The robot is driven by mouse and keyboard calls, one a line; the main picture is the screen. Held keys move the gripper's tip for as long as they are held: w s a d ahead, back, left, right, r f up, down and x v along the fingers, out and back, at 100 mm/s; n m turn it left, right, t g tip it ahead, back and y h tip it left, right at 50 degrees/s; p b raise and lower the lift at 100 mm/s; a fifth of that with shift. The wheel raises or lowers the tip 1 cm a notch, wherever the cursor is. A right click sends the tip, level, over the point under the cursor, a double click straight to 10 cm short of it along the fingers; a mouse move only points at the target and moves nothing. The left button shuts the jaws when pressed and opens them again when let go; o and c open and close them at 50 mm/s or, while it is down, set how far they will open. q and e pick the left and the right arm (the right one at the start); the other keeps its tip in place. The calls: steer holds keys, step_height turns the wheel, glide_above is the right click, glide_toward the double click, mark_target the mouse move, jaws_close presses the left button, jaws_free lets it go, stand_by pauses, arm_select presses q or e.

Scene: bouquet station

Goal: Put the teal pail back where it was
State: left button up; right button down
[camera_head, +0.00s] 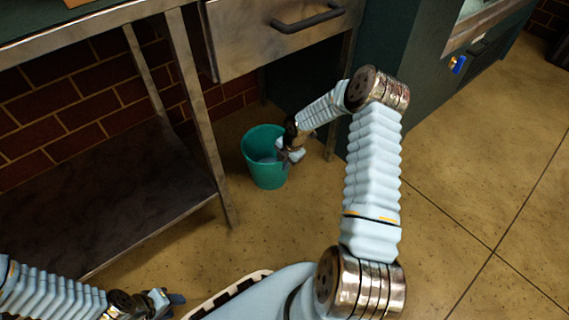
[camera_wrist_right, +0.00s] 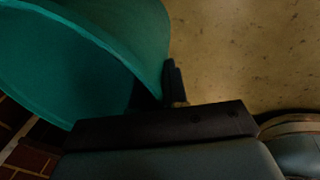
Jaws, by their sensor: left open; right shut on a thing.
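The teal pail (camera_head: 264,172) is upright, at or just above the tan floor, beside the metal bench leg and below the drawer unit; I cannot tell whether its base touches the floor. My right gripper (camera_head: 290,152) is at the pail's right side, shut on its rim. In the right wrist view the pail (camera_wrist_right: 140,40) fills the upper left, with a dark finger (camera_wrist_right: 175,82) against its wall. The other finger is hidden. My left gripper (camera_head: 172,298) is open and empty at the lower left, far from the pail.
The metal bench (camera_head: 100,205) with a low dark shelf stands to the left. A drawer (camera_head: 270,35) with a dark handle overhangs behind the pail. A dark green cabinet (camera_head: 415,60) stands to the right. The tan floor (camera_head: 470,190) at the right is clear.

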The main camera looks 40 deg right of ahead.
steer(key=shift+r, duration=0.1)
steer(key=c, duration=1.5)
jaws_free()
steer(key=shift+c, duration=0.2)
steer(key=o, duration=0.4)
